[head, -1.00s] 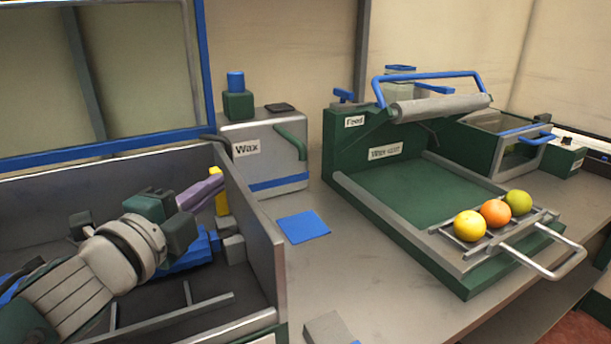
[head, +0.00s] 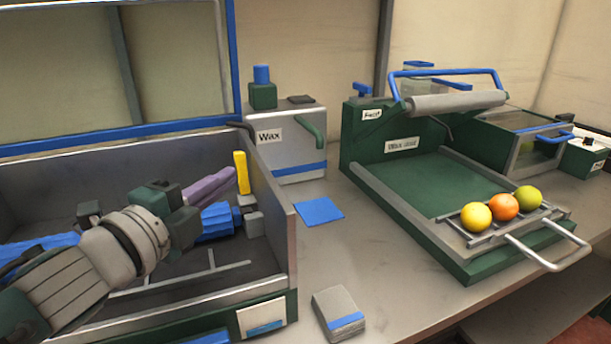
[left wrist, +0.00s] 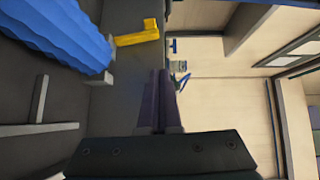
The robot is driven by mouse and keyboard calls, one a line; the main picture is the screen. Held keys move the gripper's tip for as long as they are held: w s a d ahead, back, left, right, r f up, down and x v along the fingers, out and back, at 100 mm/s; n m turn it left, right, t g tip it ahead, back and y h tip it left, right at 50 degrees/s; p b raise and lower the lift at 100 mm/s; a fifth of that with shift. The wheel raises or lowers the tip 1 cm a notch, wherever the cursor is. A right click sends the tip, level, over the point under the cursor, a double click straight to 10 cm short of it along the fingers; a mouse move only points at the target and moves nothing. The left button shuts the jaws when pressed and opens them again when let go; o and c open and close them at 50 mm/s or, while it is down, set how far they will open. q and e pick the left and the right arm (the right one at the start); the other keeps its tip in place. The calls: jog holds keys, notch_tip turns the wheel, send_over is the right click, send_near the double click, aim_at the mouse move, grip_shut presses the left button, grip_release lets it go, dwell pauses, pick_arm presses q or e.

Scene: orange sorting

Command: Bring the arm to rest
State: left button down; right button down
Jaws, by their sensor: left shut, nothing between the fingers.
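My left arm comes in from the left in the head view. Its gripper (head: 212,186) has purple fingers and is over the grey open-fronted bin. In the left wrist view the two purple fingers (left wrist: 159,103) lie side by side, shut, with nothing between them. Near the fingers are a yellow piece (head: 241,172) and a blue ribbed roll (head: 217,221). Both also show in the left wrist view, the yellow piece (left wrist: 139,33) and the blue roll (left wrist: 62,32). My right gripper is not in view.
The grey bin wall (head: 267,202) stands right of my gripper. A wax box (head: 290,150), a blue pad (head: 318,211) and a grey block (head: 338,313) are on the table. At right, a green feed unit (head: 410,190) bears yellow (head: 477,216), orange (head: 503,207) and greenish (head: 527,197) fruit on its rack.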

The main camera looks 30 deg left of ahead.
pick_arm(q)
jog(key=s, duration=0.6)
jog(key=shift+d+r, duration=0.15)
jog(key=shift+r, duration=0.3)
